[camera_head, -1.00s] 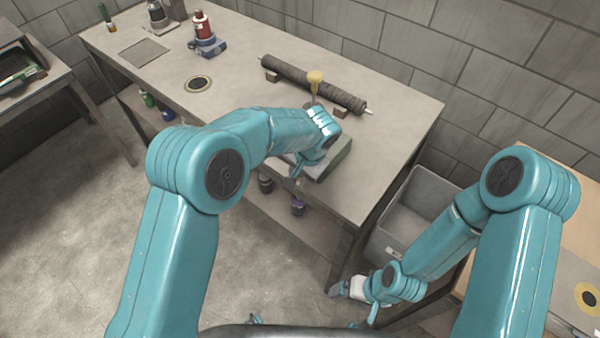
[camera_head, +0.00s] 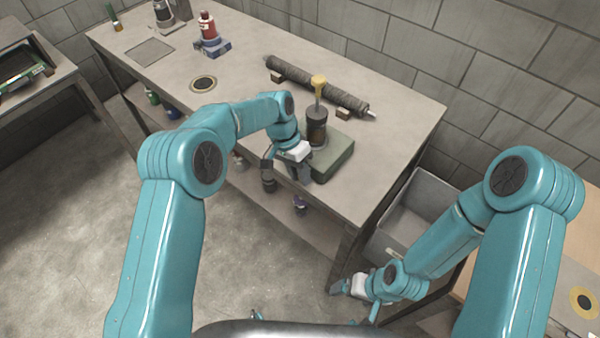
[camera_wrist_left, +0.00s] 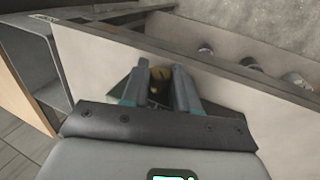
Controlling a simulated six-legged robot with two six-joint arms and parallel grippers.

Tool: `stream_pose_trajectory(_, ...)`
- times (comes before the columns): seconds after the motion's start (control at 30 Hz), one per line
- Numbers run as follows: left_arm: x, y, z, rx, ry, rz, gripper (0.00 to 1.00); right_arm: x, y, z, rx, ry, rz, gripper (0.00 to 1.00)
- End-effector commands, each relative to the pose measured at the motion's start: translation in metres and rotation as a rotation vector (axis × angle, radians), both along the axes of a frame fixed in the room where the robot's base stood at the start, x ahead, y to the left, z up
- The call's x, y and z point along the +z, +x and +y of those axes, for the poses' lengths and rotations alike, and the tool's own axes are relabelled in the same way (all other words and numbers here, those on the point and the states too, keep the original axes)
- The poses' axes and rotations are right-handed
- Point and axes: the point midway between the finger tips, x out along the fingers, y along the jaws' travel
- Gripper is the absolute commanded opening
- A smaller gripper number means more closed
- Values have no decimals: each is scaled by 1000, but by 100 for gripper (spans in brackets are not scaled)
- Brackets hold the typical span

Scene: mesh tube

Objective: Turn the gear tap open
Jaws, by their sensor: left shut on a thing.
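In the left wrist view, the left gripper (camera_wrist_left: 160,80) is shut on a small dark and brass-coloured part, seemingly the gear tap (camera_wrist_left: 159,90). The fingers hide most of it, so how far it is turned cannot be told. My right gripper (camera_head: 350,287) hangs low beside the bench, its jaws unclear.
A dark mesh-wrapped roll (camera_head: 318,88) lies on small wooden blocks behind the device. A red bottle (camera_head: 208,28) on a blue base stands at the back left. A grey bin (camera_head: 408,215) is right of the bench (camera_head: 400,125). Jars, including a purple-lidded one (camera_head: 300,204), stand on the lower shelf.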

Motion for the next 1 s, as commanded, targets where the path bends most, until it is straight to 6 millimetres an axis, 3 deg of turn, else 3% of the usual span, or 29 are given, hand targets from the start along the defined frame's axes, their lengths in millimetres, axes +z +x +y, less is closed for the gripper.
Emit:
stream_pose_trajectory(0.5,1,1,1,2,-17,8,0,0,0,0,0,0,0,88)
stream_pose_trajectory(0.53,1,1,1,2,-17,8,38,0,0,0,0,0,0,88)
stream_pose_trajectory(0.6,1,1,0,2,-17,9,54,0,0,0,0,0,0,88)
stream_pose_trajectory(0.87,1,1,1,1,-17,11,54,-1,0,0,0,0,0,88)
stream_pose_trajectory(1.0,10,4,3,3,-17,7,54,-3,0,0,0,0,0,88)
